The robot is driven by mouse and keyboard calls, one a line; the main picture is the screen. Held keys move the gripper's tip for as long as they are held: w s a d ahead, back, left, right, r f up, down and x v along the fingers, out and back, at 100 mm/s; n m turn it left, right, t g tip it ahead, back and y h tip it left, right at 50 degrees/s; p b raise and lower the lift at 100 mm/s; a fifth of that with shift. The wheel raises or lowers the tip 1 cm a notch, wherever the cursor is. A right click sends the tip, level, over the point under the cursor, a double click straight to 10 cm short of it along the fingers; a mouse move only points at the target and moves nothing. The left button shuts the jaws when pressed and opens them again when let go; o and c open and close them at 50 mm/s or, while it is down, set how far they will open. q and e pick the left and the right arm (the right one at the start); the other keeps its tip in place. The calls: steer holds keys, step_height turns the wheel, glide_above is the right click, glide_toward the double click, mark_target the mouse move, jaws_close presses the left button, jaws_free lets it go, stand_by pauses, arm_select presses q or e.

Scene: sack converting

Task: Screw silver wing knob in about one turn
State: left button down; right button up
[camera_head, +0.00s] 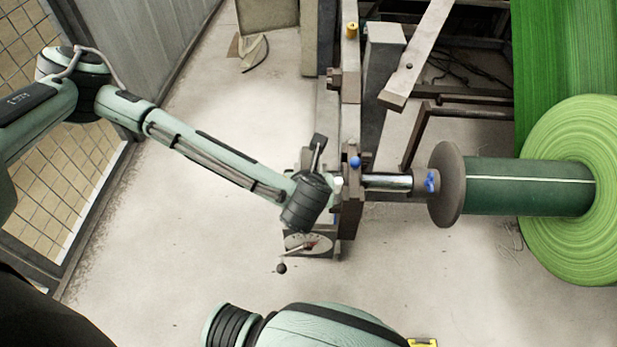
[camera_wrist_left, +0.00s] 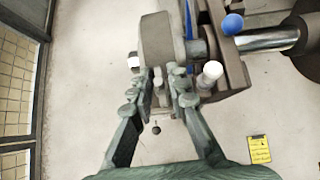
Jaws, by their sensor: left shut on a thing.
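My left gripper (camera_wrist_left: 163,82) is at the dark machine bracket (camera_wrist_left: 226,50) in the left wrist view. Its fingers are close together around a small grey thing, mostly hidden between the tips; I take it to be the silver wing knob. The knob's wings and thread cannot be made out. In the head view my left wrist blocks sight of the fingers. A white round-ended knob (camera_wrist_left: 212,70) stands just right of the fingers, and a blue ball knob (camera_wrist_left: 232,24) is farther up right. My right arm shows at the bottom of the head view; its gripper is out of frame.
A shaft (camera_head: 388,181) runs right from the bracket to a brown flange (camera_head: 447,185) and a green roll (camera_head: 575,190). A yellow clipboard (camera_wrist_left: 260,149) lies at lower right.

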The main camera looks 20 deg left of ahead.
arm_select(q)
steer(key=m+h, duration=0.1)
steer(key=m, duration=0.1)
steer(key=m+h, duration=0.1)
steer(key=h, duration=0.1)
steer(key=shift+a+m, duration=0.2)
steer(key=shift+m, duration=0.2)
steer(key=m+h, duration=0.3)
steer(key=m, duration=0.1)
steer(key=m+g+h, duration=0.1)
steer(key=m, duration=0.2)
steer(key=m+g+h, duration=0.1)
steer(key=m+h, duration=0.1)
steer(key=shift+w+d+r+m+g+h, duration=0.1)
steer(key=shift+w+m+g+h, duration=0.1)
steer(key=shift+m+g+h, duration=0.15)
steer(key=shift+s+m+g+h, duration=0.15)
steer(key=shift+m+g+h, duration=0.55)
steer(key=shift+m, duration=0.65)
steer(key=shift+g, duration=0.35)
steer(key=c, duration=1.5)
jaws_free()
steer(key=shift+d+f, duration=0.15)
steer(key=shift+f, duration=0.05)
steer(key=shift+o, duration=0.2)
steer(key=shift+r, duration=0.2)
